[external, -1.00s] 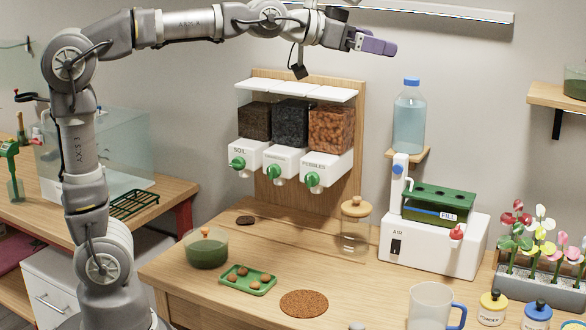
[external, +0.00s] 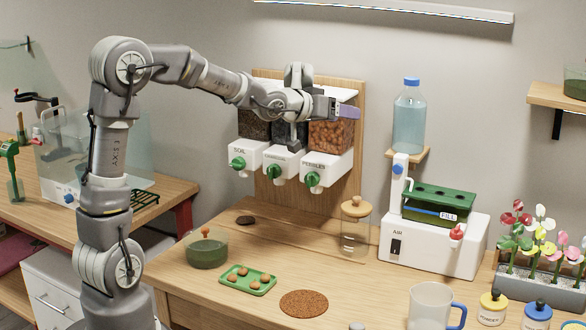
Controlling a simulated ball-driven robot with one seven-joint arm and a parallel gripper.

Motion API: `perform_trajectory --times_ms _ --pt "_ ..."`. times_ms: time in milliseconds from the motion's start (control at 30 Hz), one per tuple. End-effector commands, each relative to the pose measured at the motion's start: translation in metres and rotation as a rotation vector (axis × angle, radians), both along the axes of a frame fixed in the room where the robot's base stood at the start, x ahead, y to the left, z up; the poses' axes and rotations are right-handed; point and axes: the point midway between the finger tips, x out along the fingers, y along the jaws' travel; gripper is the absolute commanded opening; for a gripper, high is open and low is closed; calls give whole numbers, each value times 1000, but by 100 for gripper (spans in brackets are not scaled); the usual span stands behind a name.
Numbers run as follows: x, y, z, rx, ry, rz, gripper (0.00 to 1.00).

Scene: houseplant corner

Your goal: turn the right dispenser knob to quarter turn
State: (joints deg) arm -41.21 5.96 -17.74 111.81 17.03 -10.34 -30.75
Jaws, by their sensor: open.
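The right dispenser, labelled PEBBLES, holds orange-brown pebbles (external: 329,136) and has a white outlet box with a green right knob (external: 312,179) on its front. The middle green knob (external: 273,171) and the left green knob (external: 238,163) sit on the two boxes to its left. My gripper (external: 350,107) is open and empty, with purple fingers pointing right. It is in front of the upper part of the pebble bin, above the right knob and apart from it. My wrist hides much of the middle bin.
The wooden table below holds a glass jar with a wooden lid (external: 356,228), a green bowl (external: 206,248), a green tray (external: 248,279) and a brown round mat (external: 304,303). A water bottle (external: 409,117) stands on a small shelf to the right.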

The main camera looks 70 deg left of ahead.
Motion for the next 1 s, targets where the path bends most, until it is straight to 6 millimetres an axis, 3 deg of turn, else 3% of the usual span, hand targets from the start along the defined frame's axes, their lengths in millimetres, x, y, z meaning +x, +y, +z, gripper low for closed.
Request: perform_trajectory --times_ms 33,100,200,300,467,800,1000 --pt "-14 37 -53 -87 -7 48 65" --pt "-36 68 -108 -222 -59 90 65" --pt "-70 90 -161 -404 -152 131 65" --pt "-96 98 -187 -539 -238 154 65" --pt "-108 101 -200 -629 -307 165 65" --pt "-58 118 -213 -631 -311 164 65" --pt "-41 125 -215 -630 -310 167 65"
